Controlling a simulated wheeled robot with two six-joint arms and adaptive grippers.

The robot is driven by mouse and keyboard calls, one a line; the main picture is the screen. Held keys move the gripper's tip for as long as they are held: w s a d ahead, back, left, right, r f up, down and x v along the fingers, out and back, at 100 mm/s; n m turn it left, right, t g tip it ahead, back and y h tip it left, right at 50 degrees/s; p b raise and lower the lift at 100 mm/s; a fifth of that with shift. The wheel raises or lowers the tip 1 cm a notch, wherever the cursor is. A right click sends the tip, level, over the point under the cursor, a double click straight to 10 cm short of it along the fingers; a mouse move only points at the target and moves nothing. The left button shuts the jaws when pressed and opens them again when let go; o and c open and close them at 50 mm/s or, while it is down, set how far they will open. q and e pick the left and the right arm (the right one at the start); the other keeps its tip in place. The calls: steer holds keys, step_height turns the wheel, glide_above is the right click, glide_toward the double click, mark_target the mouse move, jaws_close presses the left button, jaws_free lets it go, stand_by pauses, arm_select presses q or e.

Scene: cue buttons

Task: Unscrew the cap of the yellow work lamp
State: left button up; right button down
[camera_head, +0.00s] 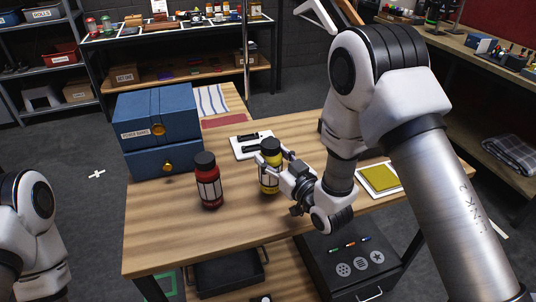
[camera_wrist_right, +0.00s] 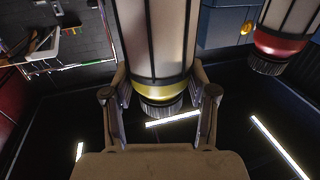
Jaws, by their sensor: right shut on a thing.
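The yellow work lamp (camera_head: 269,155) stands upright on the wooden table, with a black cap (camera_head: 270,145) on top and a pale caged body below. My right gripper (camera_head: 281,171) reaches it from the right and is shut on it. In the right wrist view the lamp (camera_wrist_right: 155,90) lies between the two fingers of the gripper (camera_wrist_right: 160,95), its yellow band and dark ribbed cap (camera_wrist_right: 160,107) near them. Part of the lamp is hidden behind the fingers in the head view. My left arm shows at the lower left, but its gripper is out of view.
A similar red lamp (camera_head: 208,183) stands left of the yellow one. Two stacked blue boxes (camera_head: 160,115) are at the table's back left. A white tray (camera_head: 243,153) lies behind the lamp, and a yellow pad (camera_head: 380,178) lies at the right. The table's front left is bare.

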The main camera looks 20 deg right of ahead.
steer(key=shift+w+f, duration=0.3)
steer(key=shift+f, duration=0.35)
steer(key=c, duration=0.6)
jaws_free()
steer(key=shift+o, duration=1.3)
steer(key=shift+s+r, duration=0.1)
steer(key=shift+s, duration=0.1)
steer(key=shift+s+r, duration=0.1)
